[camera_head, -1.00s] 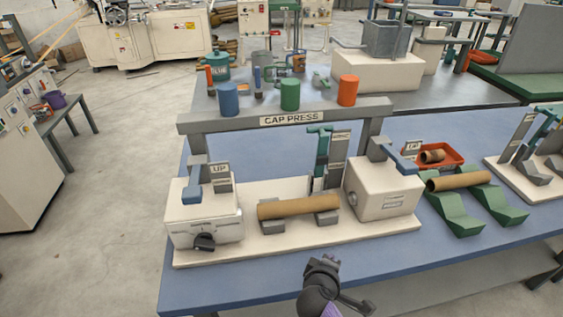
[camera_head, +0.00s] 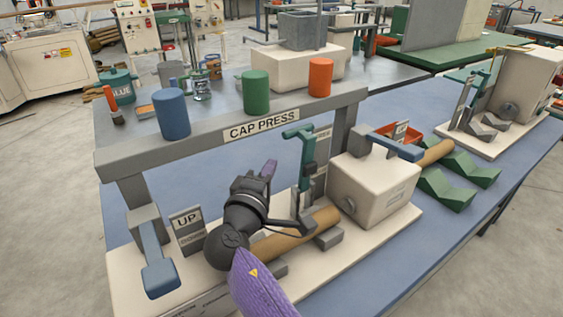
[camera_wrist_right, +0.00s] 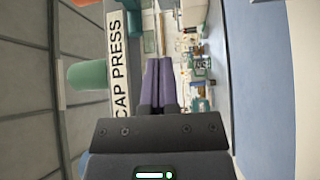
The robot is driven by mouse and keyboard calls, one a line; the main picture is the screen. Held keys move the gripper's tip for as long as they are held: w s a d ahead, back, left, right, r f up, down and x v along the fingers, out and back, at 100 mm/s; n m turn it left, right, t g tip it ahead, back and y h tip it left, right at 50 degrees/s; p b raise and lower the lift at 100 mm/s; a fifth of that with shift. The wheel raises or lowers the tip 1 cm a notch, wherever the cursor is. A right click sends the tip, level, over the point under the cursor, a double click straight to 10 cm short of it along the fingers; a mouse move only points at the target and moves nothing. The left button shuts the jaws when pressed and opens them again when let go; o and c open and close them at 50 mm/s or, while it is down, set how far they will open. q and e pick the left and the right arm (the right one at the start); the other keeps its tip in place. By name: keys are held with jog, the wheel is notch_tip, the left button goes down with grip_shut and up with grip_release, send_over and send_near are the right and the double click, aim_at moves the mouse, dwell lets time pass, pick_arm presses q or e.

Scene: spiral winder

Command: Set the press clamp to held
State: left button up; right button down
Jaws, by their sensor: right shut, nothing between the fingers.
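The press clamp (camera_head: 306,165) is a teal toggle clamp with an upright body and a T-shaped top, behind the cardboard tube on the cap press. A grey label plate (camera_head: 322,145) stands behind it; its words are unreadable here. My right gripper (camera_head: 268,172) is shut and empty, with purple fingers just left of the clamp and apart from it in the picture. The shut fingers also show in the wrist view (camera_wrist_right: 159,85), where the clamp cannot be made out. My right wrist hides part of the cardboard tube (camera_head: 325,218). My left gripper is out of view.
The grey CAP PRESS beam (camera_head: 200,133) spans above, with blue, green and orange cylinders on the shelf behind. A blue lever (camera_head: 157,268) beside an UP plate (camera_head: 187,220) stands at left. A white block (camera_head: 375,190) with another blue lever (camera_head: 398,148) stands at right.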

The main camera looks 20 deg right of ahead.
aim_at(302, 162)
jog(key=f+b+x, duration=0.1)
jog(key=b+x, duration=0.1)
jog(key=x, duration=0.7)
pick_arm(q)
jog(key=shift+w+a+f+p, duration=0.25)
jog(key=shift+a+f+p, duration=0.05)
jog(key=shift+p, duration=0.45)
pick_arm(e)
jog(key=s, duration=0.4)
jog(key=shift+d+r, duration=0.15)
jog(key=shift+r, duration=0.1)
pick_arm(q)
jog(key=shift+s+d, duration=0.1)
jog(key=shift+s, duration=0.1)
